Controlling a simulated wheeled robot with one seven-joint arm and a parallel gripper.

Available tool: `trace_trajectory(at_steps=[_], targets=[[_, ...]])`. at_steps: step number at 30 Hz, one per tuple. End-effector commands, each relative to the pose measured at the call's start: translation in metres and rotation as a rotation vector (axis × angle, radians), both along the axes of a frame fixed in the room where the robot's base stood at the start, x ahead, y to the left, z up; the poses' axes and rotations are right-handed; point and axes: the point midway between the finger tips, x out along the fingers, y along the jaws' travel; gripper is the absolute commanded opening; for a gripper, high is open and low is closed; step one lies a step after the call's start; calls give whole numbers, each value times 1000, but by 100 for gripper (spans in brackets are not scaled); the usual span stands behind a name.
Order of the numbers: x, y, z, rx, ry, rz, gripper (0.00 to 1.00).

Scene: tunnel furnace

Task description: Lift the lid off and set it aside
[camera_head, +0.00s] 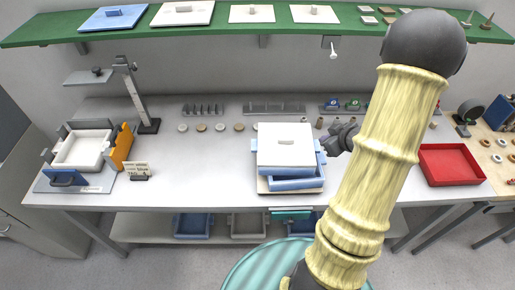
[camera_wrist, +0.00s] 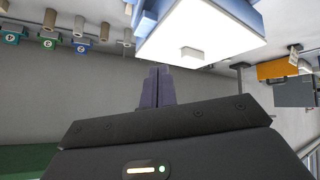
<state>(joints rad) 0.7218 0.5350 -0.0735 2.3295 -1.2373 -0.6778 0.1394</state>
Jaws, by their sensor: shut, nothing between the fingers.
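The white lid (camera_head: 286,142) with a small knob lies on top of the blue tray (camera_head: 297,184) in the middle of the bench. The lid looks shifted left of the tray below it; I cannot tell how it is seated. In the wrist view the lid (camera_wrist: 215,30) and its knob (camera_wrist: 192,52) are just beyond my fingers. My gripper (camera_wrist: 157,85) is shut and empty. In the head view my gripper (camera_head: 331,143) is just right of the lid, partly hidden by my arm. I cannot tell whether it touches.
A white box with an orange side panel (camera_head: 121,147) stands at the left, near a gauge stand (camera_head: 140,95). A red tray (camera_head: 451,164) is at the right. A green shelf (camera_head: 230,30) holds several lids above. The bench between the orange panel and the lid is mostly clear.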

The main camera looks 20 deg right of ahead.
Motion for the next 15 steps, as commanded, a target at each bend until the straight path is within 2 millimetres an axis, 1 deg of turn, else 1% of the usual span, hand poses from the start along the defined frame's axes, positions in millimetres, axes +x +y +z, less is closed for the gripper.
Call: trace_trajectory(at_steps=[1, 3, 5, 8, 11, 12, 14, 15], targets=[[8, 13, 11, -33, 18, -30, 0], [13, 26, 21, -68, 54, -88, 0], [13, 39, 29, -85, 88, -137, 0], [7, 66, 41, -98, 149, -214, 0], [-8, 98, 51, -85, 223, -278, 0], [-16, 112, 54, -74, 255, -300, 0], [-30, 135, 59, -51, 307, -329, 0], [-41, 150, 61, -33, 345, -345, 0]])
